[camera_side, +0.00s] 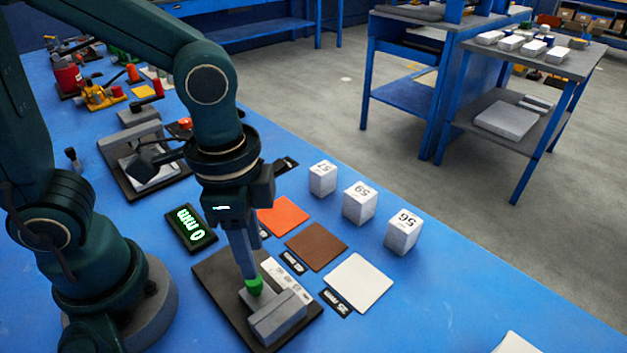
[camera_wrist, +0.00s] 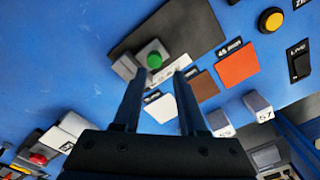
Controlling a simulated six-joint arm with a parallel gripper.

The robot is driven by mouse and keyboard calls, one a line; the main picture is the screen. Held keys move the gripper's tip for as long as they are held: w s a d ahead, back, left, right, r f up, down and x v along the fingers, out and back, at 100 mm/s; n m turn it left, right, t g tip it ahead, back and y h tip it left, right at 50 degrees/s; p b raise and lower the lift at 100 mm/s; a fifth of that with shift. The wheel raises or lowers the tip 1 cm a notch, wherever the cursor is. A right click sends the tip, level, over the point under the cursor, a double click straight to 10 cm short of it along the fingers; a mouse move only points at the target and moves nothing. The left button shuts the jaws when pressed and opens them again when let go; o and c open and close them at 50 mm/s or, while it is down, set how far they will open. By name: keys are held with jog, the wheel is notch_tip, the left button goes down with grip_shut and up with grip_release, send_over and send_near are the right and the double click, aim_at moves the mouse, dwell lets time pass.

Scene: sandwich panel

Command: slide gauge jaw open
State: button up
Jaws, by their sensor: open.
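The slide gauge has a dark base plate (camera_side: 215,283), a grey jaw block (camera_side: 277,320), a pale scale strip (camera_side: 285,278) and a green knob (camera_side: 254,287). The wrist view shows the green knob (camera_wrist: 154,60) on a grey block (camera_wrist: 150,49), with the dark base (camera_wrist: 185,25) behind. My gripper (camera_side: 247,277) points down at the knob from just above. In the wrist view the two fingers of my gripper (camera_wrist: 158,76) are apart, with the knob between and beyond the tips. I cannot tell whether they touch it. The gap between the jaws is partly hidden.
A small display (camera_side: 190,227) with green characters, seemingly with a 0, lies behind the gauge. Orange (camera_side: 283,216), brown (camera_side: 316,247) and white (camera_side: 358,283) squares lie to the right, with numbered white blocks (camera_side: 360,203) beyond. A black-based fixture (camera_side: 147,165) stands at back left. The front right table is mostly clear.

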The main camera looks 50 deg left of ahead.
aim_at(261, 295)
jog(key=shift+s+d+f, duration=0.2)
jog(key=shift+s+f, duration=0.2)
jog(key=shift+f, duration=2.55)
grip_shut()
